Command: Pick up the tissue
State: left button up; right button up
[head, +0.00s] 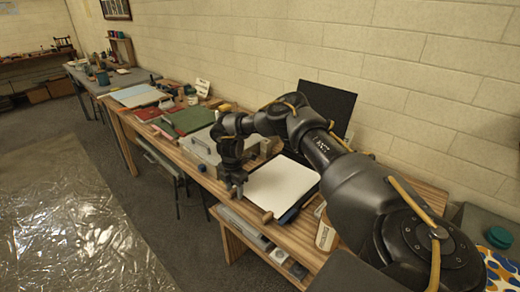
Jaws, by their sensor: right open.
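My right arm reaches in from the right, and its dark gripper (236,190) points down at the left edge of a white sheet. The gripper is open; its fingers are small and dark here, and I cannot tell whether they touch anything. The flat white sheet (281,186) lies on a dark blue tray or board (290,214) on the wooden table. I cannot tell whether this sheet is the tissue, and no other tissue can be made out. My left gripper is not in view.
The wooden table (355,178) runs along a block wall. A black panel (333,103) stands behind the sheet. A pale box (200,147), a green board (194,120) and a red one (158,113) lie farther left. A shiny plastic sheet (75,225) covers the floor at left.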

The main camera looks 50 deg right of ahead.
jog(key=shift+c, duration=0.3)
grip_shut()
jog(key=shift+r, duration=0.1)
